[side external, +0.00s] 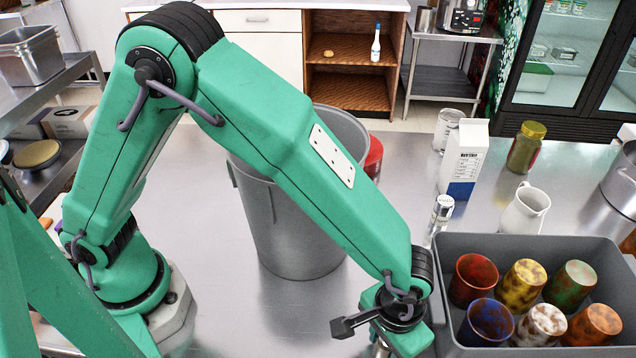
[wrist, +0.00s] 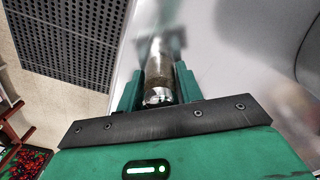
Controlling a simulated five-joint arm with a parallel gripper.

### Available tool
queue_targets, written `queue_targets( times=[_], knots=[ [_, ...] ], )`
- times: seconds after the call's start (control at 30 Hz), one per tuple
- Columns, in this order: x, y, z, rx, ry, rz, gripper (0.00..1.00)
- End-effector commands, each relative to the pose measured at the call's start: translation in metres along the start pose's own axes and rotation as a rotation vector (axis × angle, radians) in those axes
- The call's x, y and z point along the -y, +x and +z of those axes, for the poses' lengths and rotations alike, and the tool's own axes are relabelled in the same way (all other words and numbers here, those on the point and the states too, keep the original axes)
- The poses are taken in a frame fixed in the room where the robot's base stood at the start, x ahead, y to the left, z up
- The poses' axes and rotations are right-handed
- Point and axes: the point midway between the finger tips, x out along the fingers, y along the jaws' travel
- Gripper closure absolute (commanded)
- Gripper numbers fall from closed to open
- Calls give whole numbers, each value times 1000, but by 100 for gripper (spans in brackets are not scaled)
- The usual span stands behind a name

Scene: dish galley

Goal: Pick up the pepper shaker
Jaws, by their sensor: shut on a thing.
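In the wrist view, my gripper (wrist: 157,85) is shut on the pepper shaker (wrist: 160,74), a narrow grey-brown cylinder with a shiny end towards the camera. The green fingers lie along its two sides. In the side external view, my gripper (side external: 381,345) is at the bottom edge, left of the grey bin of cups. Only a sliver of what it holds shows there. Whether the shaker touches the counter cannot be told.
A grey bin (side external: 455,240) holds several coloured cups. Behind it stand another silver-topped shaker (side external: 442,208), a carton (side external: 464,165), a white pitcher (side external: 523,212) and a gold-lidded jar (side external: 526,147). A tall grey container (side external: 290,225) stands behind my arm. The counter front is clear.

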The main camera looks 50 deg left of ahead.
Motion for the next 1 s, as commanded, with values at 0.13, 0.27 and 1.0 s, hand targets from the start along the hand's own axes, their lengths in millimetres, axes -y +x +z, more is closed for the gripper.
queue_targets(
  times=[0.13, 0.27, 1.0],
  knots=[
    [0, 0, 0, -1, 0, 0, 89],
    [0, -1, 0, -1, 0, 1, 89],
    [-1, -102, -1, -5, 0, 4, 89]
  ],
)
